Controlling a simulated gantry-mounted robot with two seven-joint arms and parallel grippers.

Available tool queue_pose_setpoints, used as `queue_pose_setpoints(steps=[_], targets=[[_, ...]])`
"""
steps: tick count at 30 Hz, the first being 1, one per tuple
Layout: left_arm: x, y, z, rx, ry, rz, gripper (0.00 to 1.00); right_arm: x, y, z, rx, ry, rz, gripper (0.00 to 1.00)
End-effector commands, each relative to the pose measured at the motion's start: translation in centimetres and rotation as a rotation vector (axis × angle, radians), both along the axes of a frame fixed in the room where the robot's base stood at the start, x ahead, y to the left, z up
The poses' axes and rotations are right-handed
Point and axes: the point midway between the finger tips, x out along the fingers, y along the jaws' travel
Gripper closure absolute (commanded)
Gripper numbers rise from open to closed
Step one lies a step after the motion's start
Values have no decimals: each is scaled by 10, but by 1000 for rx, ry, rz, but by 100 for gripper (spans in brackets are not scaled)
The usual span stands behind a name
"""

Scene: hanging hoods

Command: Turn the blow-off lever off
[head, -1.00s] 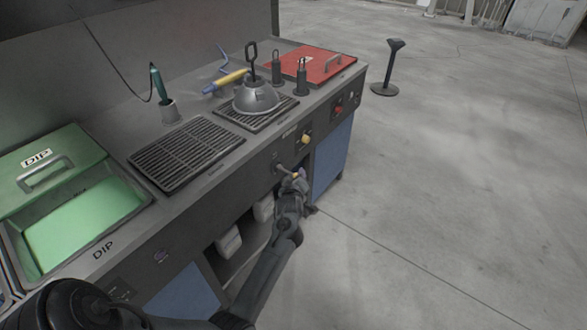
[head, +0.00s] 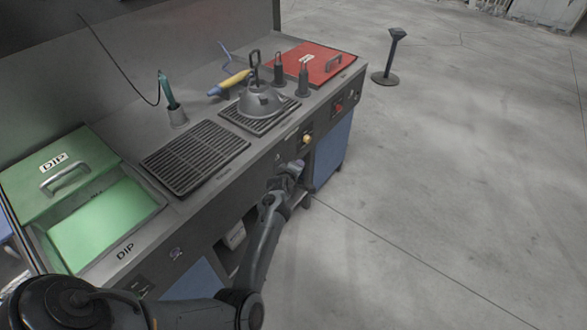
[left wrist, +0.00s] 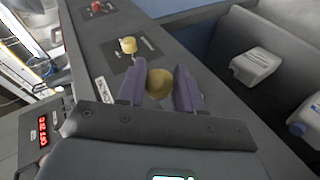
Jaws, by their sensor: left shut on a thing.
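My left gripper (head: 294,169) is at the front panel of the workbench, below the yellow knob. In the left wrist view its two purple fingers (left wrist: 159,88) are closed around a round brass-coloured end, which I take as the end of the blow-off lever (left wrist: 158,84). The lever's shaft and pivot are hidden behind the gripper in the head view. My right gripper is not in view.
The yellow knob (head: 306,139) and a red button (head: 338,107) sit on the panel to the right. Pale bottles (left wrist: 257,66) stand on the open shelf below. A kettle-like metal dome (head: 262,101) stands on a grate above.

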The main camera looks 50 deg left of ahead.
Motion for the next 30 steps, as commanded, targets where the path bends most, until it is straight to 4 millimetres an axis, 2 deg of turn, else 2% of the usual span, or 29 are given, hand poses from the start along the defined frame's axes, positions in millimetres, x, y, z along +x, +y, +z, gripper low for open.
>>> queue_pose_setpoints(steps=[1,8,9,13,23,30], targets=[[2,3,8,11,-11,1,100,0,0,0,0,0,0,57],[2,4,8,12,-11,3,100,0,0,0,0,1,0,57],[1,4,8,12,-11,3,60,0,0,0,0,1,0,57],[1,4,6,11,-10,4,42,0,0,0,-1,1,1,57],[0,2,3,5,-4,2,42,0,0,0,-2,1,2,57],[-1,-4,9,3,-1,-2,42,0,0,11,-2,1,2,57]])
